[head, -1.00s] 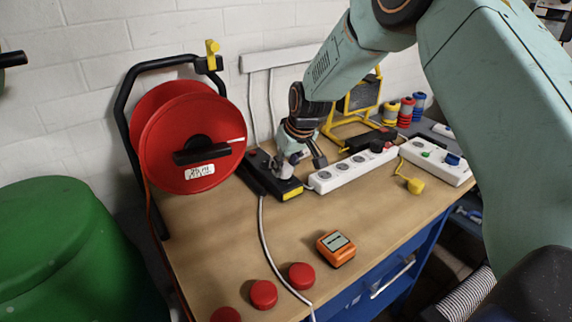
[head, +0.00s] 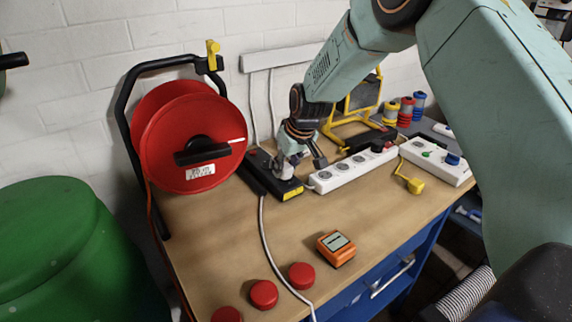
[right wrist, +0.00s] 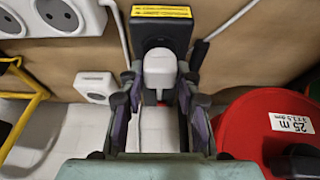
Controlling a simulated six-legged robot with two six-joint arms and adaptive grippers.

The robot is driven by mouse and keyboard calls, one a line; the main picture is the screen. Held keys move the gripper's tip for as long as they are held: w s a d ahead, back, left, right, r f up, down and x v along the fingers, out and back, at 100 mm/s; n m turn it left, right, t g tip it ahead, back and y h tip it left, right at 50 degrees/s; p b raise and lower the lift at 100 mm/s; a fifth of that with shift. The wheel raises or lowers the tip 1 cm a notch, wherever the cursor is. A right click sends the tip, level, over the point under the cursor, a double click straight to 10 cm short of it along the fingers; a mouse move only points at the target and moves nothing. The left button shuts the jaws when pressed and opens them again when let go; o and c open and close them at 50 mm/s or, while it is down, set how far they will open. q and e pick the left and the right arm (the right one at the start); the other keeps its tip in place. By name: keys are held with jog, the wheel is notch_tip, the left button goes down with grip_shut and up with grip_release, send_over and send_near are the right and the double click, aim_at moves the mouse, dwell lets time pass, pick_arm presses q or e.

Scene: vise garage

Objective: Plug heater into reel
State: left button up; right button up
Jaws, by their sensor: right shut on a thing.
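The red cable reel (head: 190,140) stands in a black frame at the back left of the bench; it also shows at the right of the right wrist view (right wrist: 258,130). A black block with a yellow label (head: 290,193) lies beside it; it also shows in the right wrist view (right wrist: 161,32). My right gripper (head: 296,165) is shut on a pale plug (right wrist: 160,70) right at this block. I cannot tell whether the plug is seated; the contact is hidden. Which appliance the plug belongs to is not clear. My left gripper is not in view.
A white power strip (head: 352,170) lies just right of the block. A white cord (head: 265,235) runs to the front edge. An orange meter (head: 336,248) and red discs (head: 263,294) lie in front. A yellow-framed lamp (head: 365,95) stands behind.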

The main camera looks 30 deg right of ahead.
jog(key=shift+f+b, duration=0.35)
jog(key=shift+f, duration=0.25)
jog(key=o, duration=1.2)
jog(key=shift+r, duration=0.15)
jog(key=v, duration=1.1)
jog(key=shift+s+r, duration=0.25)
jog(key=shift+r, duration=0.1)
